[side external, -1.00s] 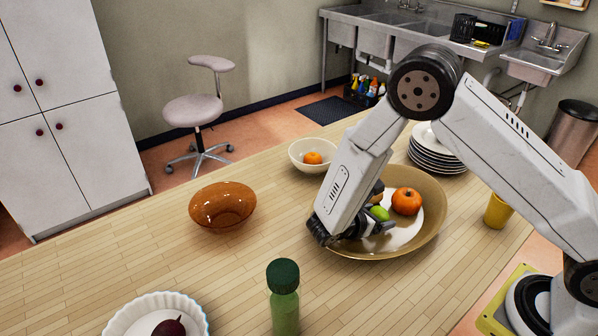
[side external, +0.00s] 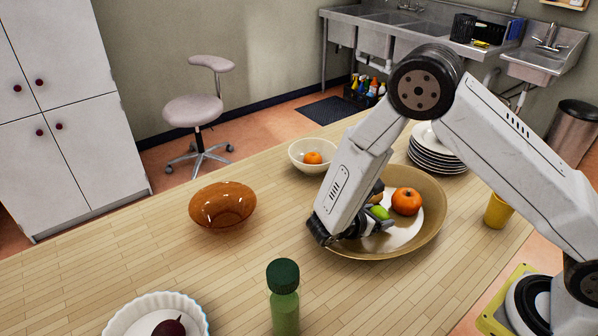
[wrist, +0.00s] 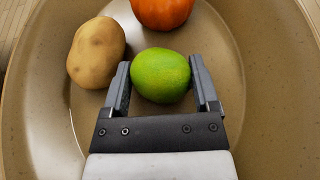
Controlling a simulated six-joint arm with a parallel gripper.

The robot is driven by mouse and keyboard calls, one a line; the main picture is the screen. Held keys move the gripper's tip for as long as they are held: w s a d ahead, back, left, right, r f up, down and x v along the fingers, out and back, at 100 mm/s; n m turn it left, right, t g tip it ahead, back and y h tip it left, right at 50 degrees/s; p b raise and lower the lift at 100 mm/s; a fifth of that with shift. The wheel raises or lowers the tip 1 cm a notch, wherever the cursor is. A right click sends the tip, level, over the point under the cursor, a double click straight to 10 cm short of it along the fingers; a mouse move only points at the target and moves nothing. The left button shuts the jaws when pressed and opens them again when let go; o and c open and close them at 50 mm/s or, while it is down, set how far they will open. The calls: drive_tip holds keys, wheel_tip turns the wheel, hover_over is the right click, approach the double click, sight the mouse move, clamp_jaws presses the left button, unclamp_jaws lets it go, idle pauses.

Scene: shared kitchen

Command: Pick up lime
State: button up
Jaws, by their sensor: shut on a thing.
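The green lime (wrist: 160,76) is between the two fingers of my gripper (wrist: 161,84) in the wrist view, with a finger against each side. In the side external view the lime (side external: 380,212) shows partly behind the gripper (side external: 378,222), low inside the wide tan bowl (side external: 432,225). My gripper is shut on the lime. Whether the lime touches the bowl's floor cannot be told.
In the same bowl, a brown potato (wrist: 97,52) lies left of the lime and an orange-red fruit (wrist: 162,10) lies beyond it. Stacked plates (side external: 437,153), a cream bowl (side external: 296,155), an amber bowl (side external: 222,205), a green bottle (side external: 284,300) and a yellow cup (side external: 497,211) stand around.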

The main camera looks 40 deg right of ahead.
drive_tip(key=shift+r, duration=0.15)
drive_tip(key=shift+r, duration=0.8)
drive_tip(key=s+r, duration=1.1)
drive_tip(key=s, duration=0.3)
drive_tip(key=shift+a, duration=0.45)
